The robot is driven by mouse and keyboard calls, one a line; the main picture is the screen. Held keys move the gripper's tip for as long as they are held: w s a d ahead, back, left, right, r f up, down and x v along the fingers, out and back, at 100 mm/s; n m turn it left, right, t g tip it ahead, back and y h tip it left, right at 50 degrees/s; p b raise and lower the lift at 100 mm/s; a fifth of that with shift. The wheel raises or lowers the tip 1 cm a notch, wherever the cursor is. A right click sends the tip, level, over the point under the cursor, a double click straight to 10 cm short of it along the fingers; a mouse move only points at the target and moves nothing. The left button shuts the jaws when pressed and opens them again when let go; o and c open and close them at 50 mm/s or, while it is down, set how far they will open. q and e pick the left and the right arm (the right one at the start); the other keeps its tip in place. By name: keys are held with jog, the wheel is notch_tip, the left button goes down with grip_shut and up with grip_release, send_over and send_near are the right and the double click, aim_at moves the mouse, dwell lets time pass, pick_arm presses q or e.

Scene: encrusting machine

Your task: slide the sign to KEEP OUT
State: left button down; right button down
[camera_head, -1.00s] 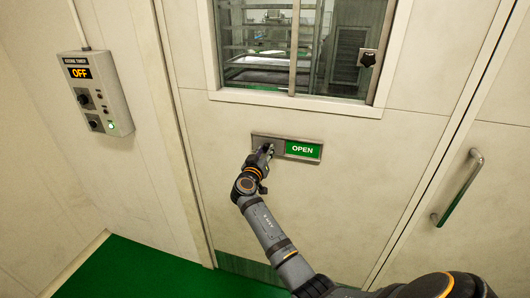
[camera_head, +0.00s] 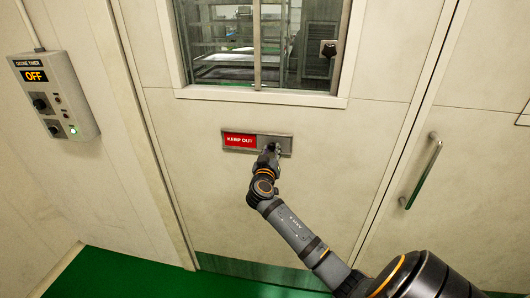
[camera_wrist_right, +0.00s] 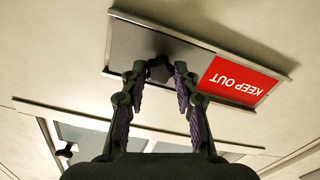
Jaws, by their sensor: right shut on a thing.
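The sliding sign is a grey metal holder (camera_head: 287,143) on the door below the window. Its left part shows a red KEEP OUT panel (camera_head: 240,141), and its right part is covered by a plain grey slide. In the right wrist view the red panel (camera_wrist_right: 240,82) appears upside down, beside the grey slide (camera_wrist_right: 135,42). My right gripper (camera_head: 272,148) is at the right part of the sign. In the wrist view its fingers (camera_wrist_right: 160,75) are closed around a small dark knob (camera_wrist_right: 160,62) on the slide, partly hidden by them. My left gripper is not in view.
A window (camera_head: 258,95) with a metal frame is above the sign. A vertical door handle (camera_head: 422,170) is on the right. A grey ozone timer box (camera_head: 54,97) reading OFF is on the left wall. The door surface around the sign is clear.

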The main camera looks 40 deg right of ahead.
jog(key=c, duration=1.4)
grip_release()
jog(key=o, duration=0.4)
jog(key=shift+s+d, duration=0.2)
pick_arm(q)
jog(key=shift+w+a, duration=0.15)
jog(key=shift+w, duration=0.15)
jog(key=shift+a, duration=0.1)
pick_arm(e)
jog(key=shift+a, duration=0.1)
jog(key=shift+a, duration=0.2)
jog(key=v, duration=1.1)
jog(key=shift+s+a, duration=0.2)
jog(key=shift+s, duration=0.1)
